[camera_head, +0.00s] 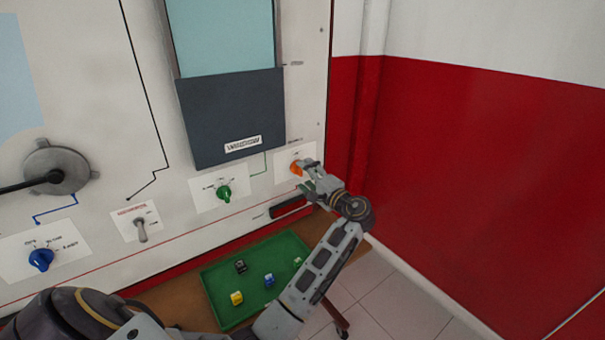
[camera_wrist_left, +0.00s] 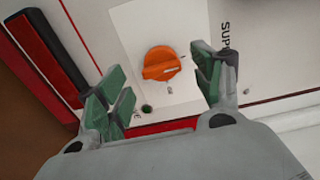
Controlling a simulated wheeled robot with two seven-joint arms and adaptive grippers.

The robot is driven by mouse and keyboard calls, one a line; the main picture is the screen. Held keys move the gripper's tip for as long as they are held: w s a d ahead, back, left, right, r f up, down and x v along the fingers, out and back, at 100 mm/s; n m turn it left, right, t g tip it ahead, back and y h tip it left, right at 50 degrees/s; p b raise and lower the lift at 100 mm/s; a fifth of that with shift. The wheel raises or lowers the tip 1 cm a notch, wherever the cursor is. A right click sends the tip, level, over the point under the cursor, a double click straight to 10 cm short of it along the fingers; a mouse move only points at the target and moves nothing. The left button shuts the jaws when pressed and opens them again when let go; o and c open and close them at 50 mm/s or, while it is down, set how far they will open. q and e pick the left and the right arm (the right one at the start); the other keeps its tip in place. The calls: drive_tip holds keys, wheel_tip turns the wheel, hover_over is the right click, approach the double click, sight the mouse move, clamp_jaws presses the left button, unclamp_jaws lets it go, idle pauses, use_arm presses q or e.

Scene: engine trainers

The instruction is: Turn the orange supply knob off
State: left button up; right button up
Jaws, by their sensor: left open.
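The orange supply knob (camera_head: 296,168) is on a white label plate at the lower right of the panel. In the left wrist view the knob (camera_wrist_left: 161,63) is round with a raised grip bar, and printed marks sit beside and below it. My left gripper (camera_head: 312,180) is at the knob, partly overlapping its plate in the head view. In the wrist view its green-padded fingers (camera_wrist_left: 160,92) are spread apart, with the knob between and beyond them, and I see no contact. My right gripper is not in view.
A green knob (camera_head: 224,192), a toggle switch (camera_head: 141,229) and a blue knob (camera_head: 41,259) sit further left on the panel. A green tray (camera_head: 219,314) with small coloured blocks lies below. A red and white wall (camera_head: 480,170) stands close on the right.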

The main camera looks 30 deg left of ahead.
use_arm(q)
drive_tip(key=shift+v, duration=2.1)
drive_tip(key=shift+d, duration=0.1)
